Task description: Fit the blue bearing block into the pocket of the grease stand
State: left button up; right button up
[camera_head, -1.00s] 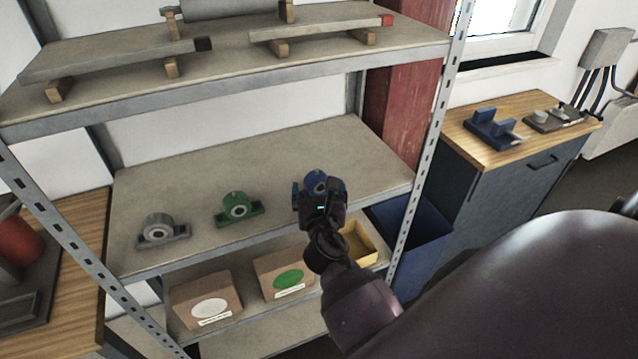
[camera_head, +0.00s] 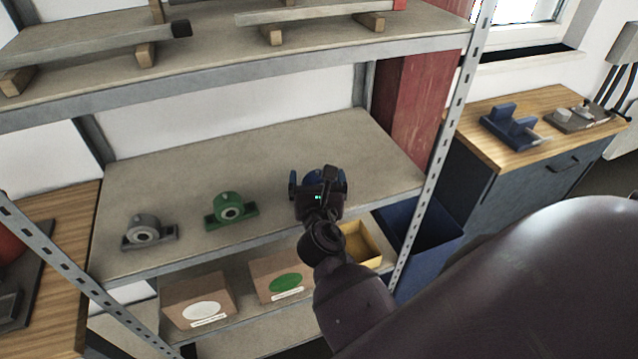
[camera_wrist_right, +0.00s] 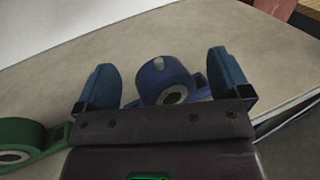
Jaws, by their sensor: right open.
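The blue bearing block (camera_wrist_right: 163,80) stands on the middle shelf in the right wrist view, between the two blue-padded fingers of my right gripper (camera_wrist_right: 165,84). The fingers are apart, with a gap on each side of its round housing. In the head view my right gripper (camera_head: 318,184) covers most of the block, and only a bit of its blue top (camera_head: 312,174) shows. A blue stand with an upright part (camera_head: 510,124), which looks like the grease stand, is on the wooden cabinet top at the right. Its pocket cannot be made out. My left gripper is not in view.
A green bearing block (camera_head: 231,209) and a grey one (camera_head: 148,231) stand to the left on the same shelf (camera_head: 260,160). The upper shelf (camera_head: 225,80) overhangs behind, and a slotted post (camera_head: 447,130) stands at the right. A blue bin (camera_head: 425,235) is below.

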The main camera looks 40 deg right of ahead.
jog(key=c, duration=1.2)
jog(key=shift+r, duration=0.1)
